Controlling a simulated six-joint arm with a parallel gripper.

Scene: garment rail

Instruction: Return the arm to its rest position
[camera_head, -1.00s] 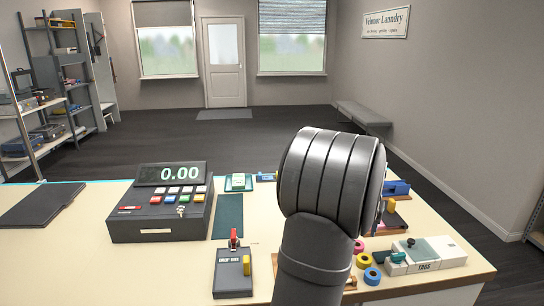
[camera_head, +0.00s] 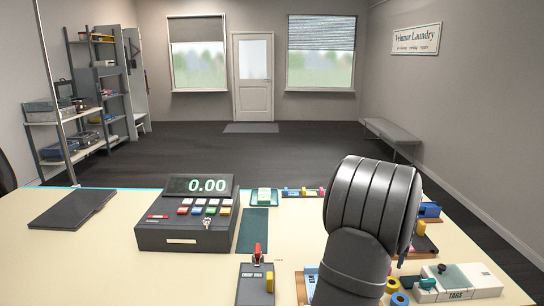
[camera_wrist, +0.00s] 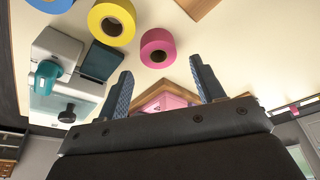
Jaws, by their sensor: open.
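My arm rises from the bottom edge over the right part of the counter (camera_head: 110,262) in the head view. Its thick dark grey joint hides my gripper there. In the wrist view my gripper (camera_wrist: 161,66) shows two dark ribbed fingers spread apart. It is open, and nothing is held between the fingers. A pink object in a wooden tray (camera_wrist: 150,103) shows beyond the gap between them. A pink tape roll (camera_wrist: 158,48) lies beyond the fingertips, apart from them.
A cash register (camera_head: 187,235) and a black folder (camera_head: 72,210) stand on the left. A grey device with a red lever (camera_head: 256,285) is left of my arm. A tags box (camera_head: 470,285) and tape rolls (camera_head: 400,299) lie right. The counter's left front is clear.

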